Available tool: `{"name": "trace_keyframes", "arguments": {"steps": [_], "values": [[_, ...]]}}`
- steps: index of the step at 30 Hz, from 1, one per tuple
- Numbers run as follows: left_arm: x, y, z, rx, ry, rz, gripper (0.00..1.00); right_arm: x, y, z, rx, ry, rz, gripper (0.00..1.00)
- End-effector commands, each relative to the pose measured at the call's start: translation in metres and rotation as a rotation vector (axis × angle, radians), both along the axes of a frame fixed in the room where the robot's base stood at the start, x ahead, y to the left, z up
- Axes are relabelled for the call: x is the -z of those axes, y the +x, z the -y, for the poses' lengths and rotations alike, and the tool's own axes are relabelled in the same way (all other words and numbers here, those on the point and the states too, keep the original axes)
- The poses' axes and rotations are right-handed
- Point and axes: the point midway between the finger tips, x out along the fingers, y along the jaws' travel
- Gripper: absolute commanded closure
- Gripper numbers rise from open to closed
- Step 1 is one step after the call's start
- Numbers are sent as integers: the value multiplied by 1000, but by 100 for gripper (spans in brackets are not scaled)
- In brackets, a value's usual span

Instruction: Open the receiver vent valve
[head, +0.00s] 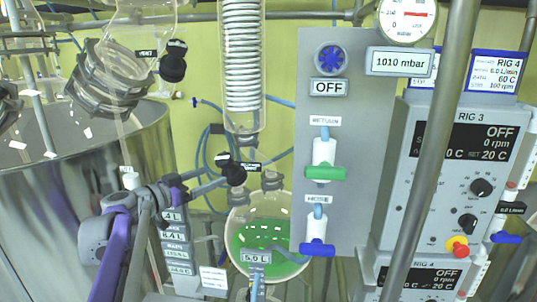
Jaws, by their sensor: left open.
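A black valve knob (236,173) with a small label beside it sits below the coiled glass condenser (243,60). A second black knob (173,66) with a small label sits on glassware at the upper left. Both labels are too small to read surely, so I cannot tell which knob is the receiver vent valve. A round glass vessel (285,205) with green liquid stands below the condenser. My left gripper (212,180), grey and purple, is open. Its fingers point right toward the lower knob, close to it in the picture; contact cannot be told. My right gripper is not in view.
A grey panel (358,150) carries a green-handled valve (325,172), a blue-handled valve (317,248) and an OFF display. A slanted metal post (430,150) crosses before the RIG 3 controller (463,160). A large steel vessel (60,190) fills the left.

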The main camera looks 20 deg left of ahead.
Motion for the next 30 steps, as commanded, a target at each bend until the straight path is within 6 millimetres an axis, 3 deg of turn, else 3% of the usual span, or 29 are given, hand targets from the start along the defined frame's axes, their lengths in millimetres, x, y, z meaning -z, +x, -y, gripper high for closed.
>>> {"name": "trace_keyframes", "arguments": {"steps": [2,5,21,30], "values": [[-9,2,-14,-19,10,37,8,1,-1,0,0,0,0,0],[-13,7,-17,-24,15,55,8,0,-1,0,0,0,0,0],[-12,92,11,-22,15,52,8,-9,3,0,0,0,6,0],[-11,106,15,-24,15,51,8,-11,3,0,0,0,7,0]]}}
